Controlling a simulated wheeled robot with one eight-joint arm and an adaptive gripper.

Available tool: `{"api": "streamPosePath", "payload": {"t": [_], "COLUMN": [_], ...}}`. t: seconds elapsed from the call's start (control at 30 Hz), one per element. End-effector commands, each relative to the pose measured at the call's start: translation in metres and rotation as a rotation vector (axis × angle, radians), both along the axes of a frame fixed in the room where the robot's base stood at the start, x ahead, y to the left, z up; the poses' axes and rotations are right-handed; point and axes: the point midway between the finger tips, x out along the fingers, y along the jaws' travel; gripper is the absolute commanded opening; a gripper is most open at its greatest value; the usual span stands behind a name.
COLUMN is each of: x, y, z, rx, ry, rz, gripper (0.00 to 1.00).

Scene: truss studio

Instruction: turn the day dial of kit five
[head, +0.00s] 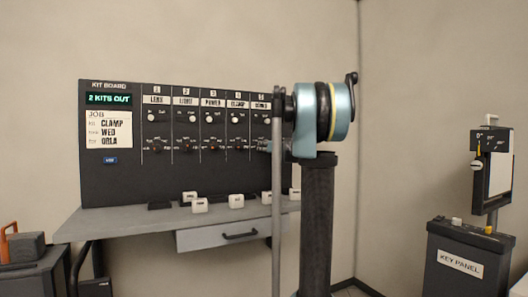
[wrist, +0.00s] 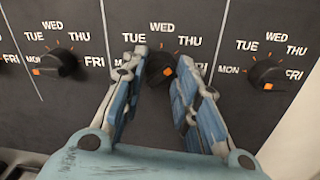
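The kit board (head: 97,178) stands at the back of a desk, with numbered columns each carrying a small day dial. In the wrist view my gripper (wrist: 165,72) is open, its blue fingers on either side of a day dial (wrist: 159,62) marked TUE, WED, THU; contact is unclear. Another dial (wrist: 264,70) lies to its right beside the board's right edge, apparently that of column five. Its orange mark is on its lower side; the exact day is unclear.
A third dial (wrist: 55,62) sits left of the fingers, its orange mark near MON. The job card (head: 109,131) reads CLAMP, WED. Several white blocks stand on the desk (head: 130,222). A key panel (head: 462,263) stands at the far right.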

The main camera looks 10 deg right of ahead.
Motion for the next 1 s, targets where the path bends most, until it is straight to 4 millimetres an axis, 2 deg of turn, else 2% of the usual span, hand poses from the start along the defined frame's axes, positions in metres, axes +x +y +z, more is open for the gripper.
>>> {"api": "streamPosePath", "payload": {"t": [0.47, 0.67, 1.0], "x": [0.0001, 0.0004, 0.0003], "y": [-0.0001, -0.0003, 0.0000], "z": [0.0002, 0.0002, 0.0006], "rx": [-0.055, -0.176, -0.474], "ry": [-0.017, -0.055, -0.153], "rz": [0.000, 0.000, 0.001], "gripper": [0.04, 0.04, 0.04]}}
